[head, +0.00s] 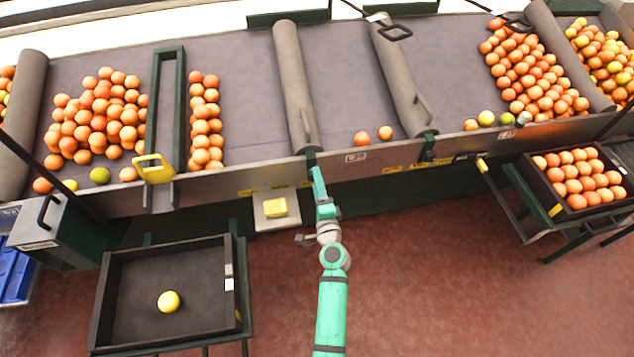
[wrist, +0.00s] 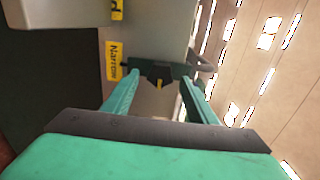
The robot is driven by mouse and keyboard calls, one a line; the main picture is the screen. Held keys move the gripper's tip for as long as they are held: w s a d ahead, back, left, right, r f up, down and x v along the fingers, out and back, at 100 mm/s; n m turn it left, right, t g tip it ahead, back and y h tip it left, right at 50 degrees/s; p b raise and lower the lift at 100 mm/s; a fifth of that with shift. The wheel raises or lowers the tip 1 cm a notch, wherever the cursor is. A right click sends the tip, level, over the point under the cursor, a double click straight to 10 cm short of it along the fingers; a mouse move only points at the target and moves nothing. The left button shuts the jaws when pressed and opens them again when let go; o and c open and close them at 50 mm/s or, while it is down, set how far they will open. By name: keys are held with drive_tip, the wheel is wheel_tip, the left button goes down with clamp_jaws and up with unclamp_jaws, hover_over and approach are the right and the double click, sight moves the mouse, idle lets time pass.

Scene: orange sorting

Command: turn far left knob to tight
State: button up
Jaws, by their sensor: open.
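My gripper (head: 316,180) is at the front panel of the sorting bench, at the lower end of the left middle roller. In the wrist view my gripper (wrist: 160,82) is open, with one green finger on each side of a dark green knob-like part (wrist: 145,67) with a small yellow pointer. I cannot tell whether the fingers touch it. A yellow label reading "Narrow" (wrist: 112,61) sits left of it, and part of another label (wrist: 117,9) shows above. No "tight" label is readable. The knob is hard to make out in the head view.
Two oranges (head: 373,136) lie on the bench right of my gripper. A yellow button box (head: 275,208) juts out left of my arm. A black tray (head: 190,320) with one yellow fruit stands front left. A crate of oranges (head: 552,203) stands right. Red floor is clear between.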

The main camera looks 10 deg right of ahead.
drive_tip(key=s, duration=1)
drive_tip(key=shift+s+a, duration=0.2)
drive_tip(key=shift+s, duration=0.05)
drive_tip(key=s+a+f+n+g+h, duration=0.1)
drive_tip(key=s+a+f+n, duration=0.2)
drive_tip(key=s, duration=0.6)
drive_tip(key=s+a+f+n+g, duration=0.2)
drive_tip(key=s+a+n, duration=0.2)
drive_tip(key=s, duration=0.5)
drive_tip(key=s+a+r+n, duration=0.3)
drive_tip(key=s+r+n, duration=0.2)
drive_tip(key=s, duration=0.3)
drive_tip(key=s+a+r+n+y, duration=0.1)
drive_tip(key=s+a+r+n, duration=0.2)
drive_tip(key=s+r+n, duration=0.3)
drive_tip(key=s+r, duration=0.1)
drive_tip(key=s, duration=0.2)
drive_tip(key=shift+s+a+r+n+y, duration=0.15)
drive_tip(key=shift+a+r+n+y, duration=0.05)
drive_tip(key=shift+a+n+y, duration=0.1)
